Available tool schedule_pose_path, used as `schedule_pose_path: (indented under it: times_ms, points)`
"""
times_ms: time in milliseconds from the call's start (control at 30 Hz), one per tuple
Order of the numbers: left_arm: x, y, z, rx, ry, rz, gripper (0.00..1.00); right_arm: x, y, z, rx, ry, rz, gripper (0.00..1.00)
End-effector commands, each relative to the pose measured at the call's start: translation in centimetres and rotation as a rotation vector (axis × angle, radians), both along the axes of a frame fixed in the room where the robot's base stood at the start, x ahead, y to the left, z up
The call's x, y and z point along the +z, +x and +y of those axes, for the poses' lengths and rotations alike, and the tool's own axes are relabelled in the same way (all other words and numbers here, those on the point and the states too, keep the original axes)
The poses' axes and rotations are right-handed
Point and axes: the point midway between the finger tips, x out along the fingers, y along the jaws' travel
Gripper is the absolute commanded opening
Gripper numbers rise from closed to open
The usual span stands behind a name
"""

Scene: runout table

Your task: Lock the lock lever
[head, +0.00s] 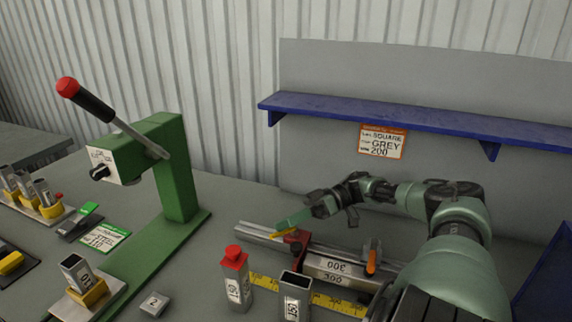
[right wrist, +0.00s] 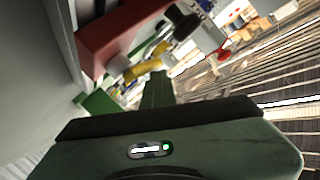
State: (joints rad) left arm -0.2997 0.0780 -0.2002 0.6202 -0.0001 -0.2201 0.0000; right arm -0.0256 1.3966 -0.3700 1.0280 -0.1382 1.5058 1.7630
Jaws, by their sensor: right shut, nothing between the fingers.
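A length stop with a dark red block (head: 299,250) sits on a metal rail (head: 262,232) at the bench's middle right. An orange lever (head: 371,261) stands roughly upright at the right part of the rail. A small yellow piece (head: 291,234) shows by the red block; I cannot tell which part is the lock lever. My right gripper (head: 281,225) is shut and empty, its green fingers just above the yellow piece; contact is unclear. In the right wrist view the red block (right wrist: 115,42) is near the fingers (right wrist: 157,85). My left gripper is out of view.
A green lever press (head: 175,180) with a red-tipped handle stands at left. A red-capped post (head: 236,280) and an open square tube (head: 294,298) stand in front of the rail by a yellow tape scale (head: 265,283). A blue shelf (head: 400,117) overhangs behind.

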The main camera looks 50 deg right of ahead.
Motion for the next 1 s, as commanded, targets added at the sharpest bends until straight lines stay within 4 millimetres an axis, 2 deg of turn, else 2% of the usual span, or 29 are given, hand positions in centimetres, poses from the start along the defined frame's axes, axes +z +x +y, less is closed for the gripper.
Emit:
schedule_pose_path:
  times_ms: [567, 667, 1000]
  points:
    - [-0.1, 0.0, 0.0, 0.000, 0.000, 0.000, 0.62, -0.4, -0.2, 0.0, 0.002, -0.002, 0.007, 0.00]
    - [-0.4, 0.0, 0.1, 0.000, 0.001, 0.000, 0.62, -0.4, -0.6, -0.8, 0.000, -0.003, 0.008, 0.00]
    - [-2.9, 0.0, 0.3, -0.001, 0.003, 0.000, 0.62, 0.8, -3.1, -5.6, -0.002, -0.003, -0.002, 0.00]
